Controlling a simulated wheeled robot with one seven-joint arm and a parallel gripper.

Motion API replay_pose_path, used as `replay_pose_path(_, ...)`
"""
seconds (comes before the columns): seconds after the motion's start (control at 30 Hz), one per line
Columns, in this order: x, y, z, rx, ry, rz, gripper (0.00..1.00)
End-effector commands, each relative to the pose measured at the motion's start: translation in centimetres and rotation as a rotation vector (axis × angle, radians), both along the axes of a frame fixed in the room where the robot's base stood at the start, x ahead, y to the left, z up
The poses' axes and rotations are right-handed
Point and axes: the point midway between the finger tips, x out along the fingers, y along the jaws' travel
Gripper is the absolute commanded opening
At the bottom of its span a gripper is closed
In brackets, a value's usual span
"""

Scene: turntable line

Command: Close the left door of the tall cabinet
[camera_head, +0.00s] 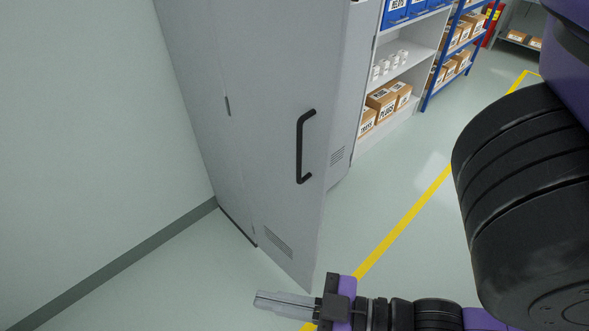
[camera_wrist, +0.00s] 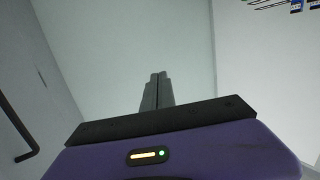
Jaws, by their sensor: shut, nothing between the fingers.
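The tall grey cabinet (camera_head: 195,90) stands against the left wall. Its left door (camera_head: 270,120) stands out at an angle, its outer face toward me. A black bar handle (camera_head: 301,147) is near the door's free edge. It also shows at the left edge of the wrist view (camera_wrist: 18,138). My gripper (camera_head: 258,299) is shut and empty, in front of the door's lower edge in the head view and apart from the handle. Its closed fingers also show in the wrist view (camera_wrist: 157,80). The cabinet's inside is hidden behind the door.
A shelf with boxes (camera_head: 383,100) and a blue rack (camera_head: 437,85) stand further back. A yellow floor line (camera_head: 405,222) runs across clear floor on the right. The wall (camera_head: 90,130) is close on the left.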

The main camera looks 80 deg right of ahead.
Motion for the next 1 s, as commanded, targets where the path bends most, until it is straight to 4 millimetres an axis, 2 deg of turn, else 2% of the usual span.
replay_pose_path(0.13, 2.5, 0.0, -0.6, -0.044, -0.047, 0.018, 0.0)
replay_pose_path(0.27, 5.4, -0.1, -2.2, -0.119, -0.06, 0.033, 0.0)
replay_pose_path(0.43, 11.2, -1.2, -6.2, -0.294, -0.017, 0.032, 0.0)
replay_pose_path(0.57, 15.9, -3.3, -9.5, -0.452, 0.062, -0.008, 0.0)
replay_pose_path(0.7, 20.8, -6.8, -12.3, -0.626, 0.176, -0.095, 0.0)
replay_pose_path(0.8, 23.9, -10.0, -13.5, -0.743, 0.274, -0.188, 0.0)
replay_pose_path(0.9, 26.3, -13.5, -13.9, -0.851, 0.392, -0.308, 0.0)
replay_pose_path(1.0, 27.8, -17.2, -13.4, -0.945, 0.527, -0.455, 0.0)
